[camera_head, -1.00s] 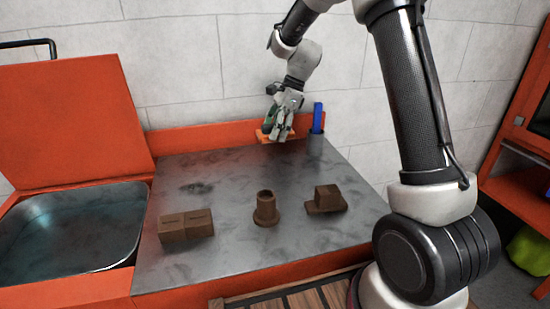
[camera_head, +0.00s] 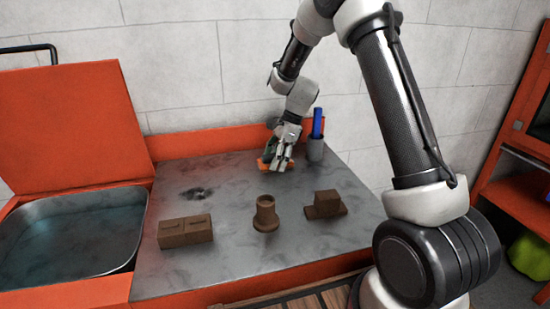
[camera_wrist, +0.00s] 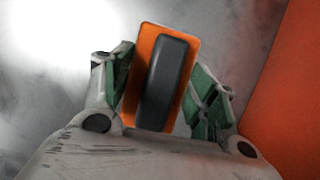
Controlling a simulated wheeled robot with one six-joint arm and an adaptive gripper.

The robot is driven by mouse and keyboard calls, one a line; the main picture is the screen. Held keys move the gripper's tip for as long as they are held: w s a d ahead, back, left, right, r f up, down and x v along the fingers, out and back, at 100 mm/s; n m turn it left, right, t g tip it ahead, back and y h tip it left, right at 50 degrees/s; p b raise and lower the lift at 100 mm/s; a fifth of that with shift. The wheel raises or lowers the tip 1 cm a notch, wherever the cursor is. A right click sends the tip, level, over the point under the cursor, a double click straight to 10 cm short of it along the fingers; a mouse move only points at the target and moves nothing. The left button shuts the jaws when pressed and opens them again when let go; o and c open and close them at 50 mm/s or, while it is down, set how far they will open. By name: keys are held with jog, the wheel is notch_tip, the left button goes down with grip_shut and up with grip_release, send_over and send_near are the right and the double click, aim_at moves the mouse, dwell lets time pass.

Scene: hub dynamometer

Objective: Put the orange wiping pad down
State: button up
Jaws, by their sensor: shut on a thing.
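The orange wiping pad (camera_wrist: 149,40) with a dark grey grip block (camera_wrist: 165,80) on its back is between my gripper's fingers in the wrist view. My gripper (camera_wrist: 162,90) is shut on the grip block, its green-padded fingers on either side. In the head view my gripper (camera_head: 277,162) is low over the far part of the metal worktop (camera_head: 230,180), and the pad's orange edge (camera_head: 262,165) shows beside the fingers. I cannot tell whether the pad touches the worktop.
A grey cup (camera_head: 315,148) with a blue item stands just right of my gripper. Brown blocks (camera_head: 185,231), a brown flanged part (camera_head: 265,214) and a brown stepped part (camera_head: 326,205) stand nearer the front. A water-filled basin (camera_head: 70,235) is at left. A dark smudge (camera_head: 196,193) marks the worktop.

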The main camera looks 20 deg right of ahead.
jog(key=shift+f, duration=0.2)
jog(key=o, duration=1)
jog(key=shift+f, duration=0.1)
jog(key=v, duration=0.8)
jog(key=shift+a+r, duration=0.2)
jog(key=shift+r, duration=0.15)
jog(key=shift+s+d+r, duration=0.15)
jog(key=shift+s+r, duration=0.05)
jog(key=shift+r, duration=0.2)
jog(key=s+d+r+n+t+h, duration=0.1)
jog(key=s+d+r+n, duration=0.2)
jog(key=s+r+n, duration=0.35)
jog(key=s+d+r+n+t+h, duration=0.1)
jog(key=s+d+r+n, duration=0.1)
jog(key=s, duration=0.7)
jog(key=s+d+r+n+t+h, duration=0.1)
jog(key=s+d+n, duration=0.3)
jog(key=s, duration=0.5)
jog(key=s+d+r+n+t+h, duration=0.1)
jog(key=s+d+r+n, duration=0.2)
jog(key=s, duration=0.6)
jog(key=shift+r+n+h, duration=0.3)
jog(key=shift+r+n, duration=0.25)
jog(key=shift+n, duration=0.4)
